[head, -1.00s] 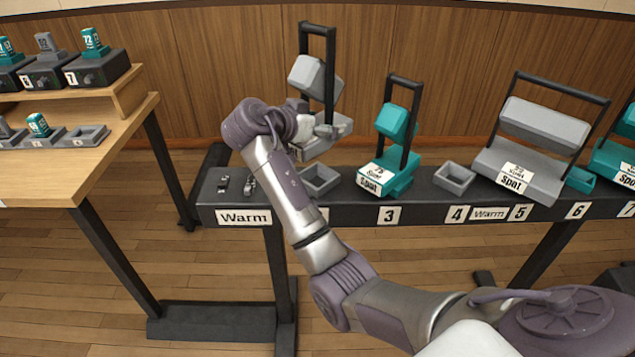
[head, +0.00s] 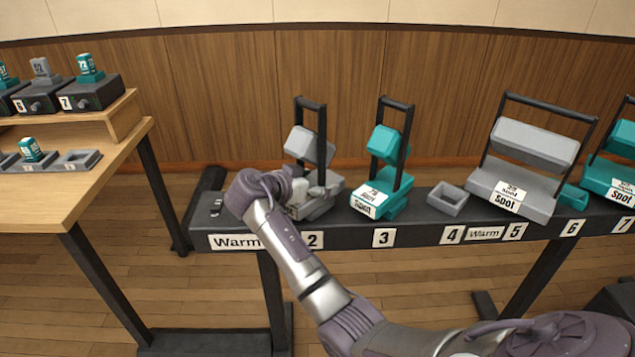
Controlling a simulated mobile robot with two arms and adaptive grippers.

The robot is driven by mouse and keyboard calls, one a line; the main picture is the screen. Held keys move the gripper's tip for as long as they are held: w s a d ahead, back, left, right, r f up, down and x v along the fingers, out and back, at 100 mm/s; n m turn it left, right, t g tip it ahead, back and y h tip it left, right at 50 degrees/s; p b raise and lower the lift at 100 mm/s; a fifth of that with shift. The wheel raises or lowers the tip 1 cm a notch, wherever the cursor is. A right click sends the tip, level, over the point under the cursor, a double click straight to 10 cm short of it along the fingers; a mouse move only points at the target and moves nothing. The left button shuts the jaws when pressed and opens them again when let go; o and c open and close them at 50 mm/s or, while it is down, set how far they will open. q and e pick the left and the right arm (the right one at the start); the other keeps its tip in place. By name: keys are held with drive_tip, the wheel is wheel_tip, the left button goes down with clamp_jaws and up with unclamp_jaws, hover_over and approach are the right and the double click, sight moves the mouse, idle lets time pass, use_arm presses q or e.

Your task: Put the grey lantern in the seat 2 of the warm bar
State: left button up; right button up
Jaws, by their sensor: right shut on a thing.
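The grey lantern (head: 309,146), with a dark upright handle frame, stands over the seat 2 position of the warm bar (head: 414,233), above the "2" label (head: 314,241). My right gripper (head: 306,192) is shut on the lantern's lower part, and my wrist covers some of its base. The lantern's base and my gripper hide the seat 2 socket, so I cannot tell whether the base is fully seated. The lantern looks about upright. My left gripper is not in view.
A teal lantern (head: 383,170) stands close by at seat 3. An empty grey socket (head: 447,199) is at seat 4. A wide grey lantern (head: 520,165) stands farther right. A wooden table (head: 45,205) with small numbered blocks is at the left.

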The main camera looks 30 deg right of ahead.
drive_tip(key=o, duration=1.5)
drive_tip(key=shift+o, duration=0.9)
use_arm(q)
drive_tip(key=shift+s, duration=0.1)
use_arm(e)
drive_tip(key=shift+r, duration=0.1)
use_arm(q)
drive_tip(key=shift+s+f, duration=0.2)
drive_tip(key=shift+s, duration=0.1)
use_arm(e)
drive_tip(key=v, duration=1.2)
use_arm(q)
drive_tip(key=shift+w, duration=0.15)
use_arm(e)
drive_tip(key=shift+s, duration=0.1)
